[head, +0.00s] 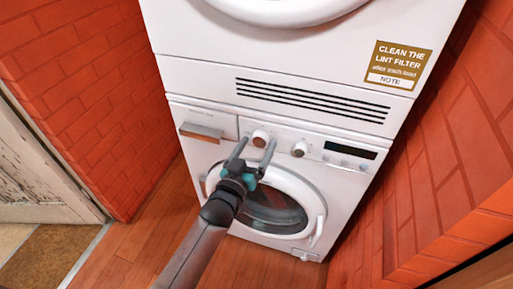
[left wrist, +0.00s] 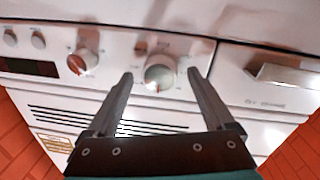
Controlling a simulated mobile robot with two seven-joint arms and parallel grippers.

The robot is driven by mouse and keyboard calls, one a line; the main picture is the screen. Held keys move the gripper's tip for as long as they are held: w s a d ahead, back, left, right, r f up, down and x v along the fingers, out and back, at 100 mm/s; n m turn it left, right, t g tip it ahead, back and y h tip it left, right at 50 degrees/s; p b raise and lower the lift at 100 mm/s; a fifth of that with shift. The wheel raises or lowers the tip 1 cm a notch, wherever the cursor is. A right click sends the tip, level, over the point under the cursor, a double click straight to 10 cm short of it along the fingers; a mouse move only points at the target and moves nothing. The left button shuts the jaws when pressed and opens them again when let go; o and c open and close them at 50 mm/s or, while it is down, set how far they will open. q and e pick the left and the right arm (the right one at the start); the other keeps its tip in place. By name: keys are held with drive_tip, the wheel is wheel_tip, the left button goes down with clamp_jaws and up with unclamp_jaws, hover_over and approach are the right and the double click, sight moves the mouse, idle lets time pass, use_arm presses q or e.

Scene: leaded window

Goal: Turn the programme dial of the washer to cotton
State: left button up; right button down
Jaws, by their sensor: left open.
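The washer (head: 185,113) is the lower white machine of a stack. Its panel has two round dials: a left one (head: 260,138) next to the drawer and a right one (head: 299,148) next to the display. The labels around both are too small to read, so I cannot tell which is the programme dial. My left gripper (head: 256,142) is open in front of the left dial. In the left wrist view, turned upside down, that dial (left wrist: 160,73) sits between the open fingers, one on each side, with no clear contact. The other dial (left wrist: 82,62) shows a red mark.
A drawer with a handle (head: 203,131) is left of the dials. A dark display (head: 350,149) and small buttons are to the right. The round door (head: 270,210) is below. A second machine (head: 190,75) with a lint filter sign (head: 398,65) stands above. Brick walls flank both sides.

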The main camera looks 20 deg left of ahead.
use_arm(q)
drive_tip(key=shift+w, duration=0.1)
drive_tip(key=c, duration=1.4)
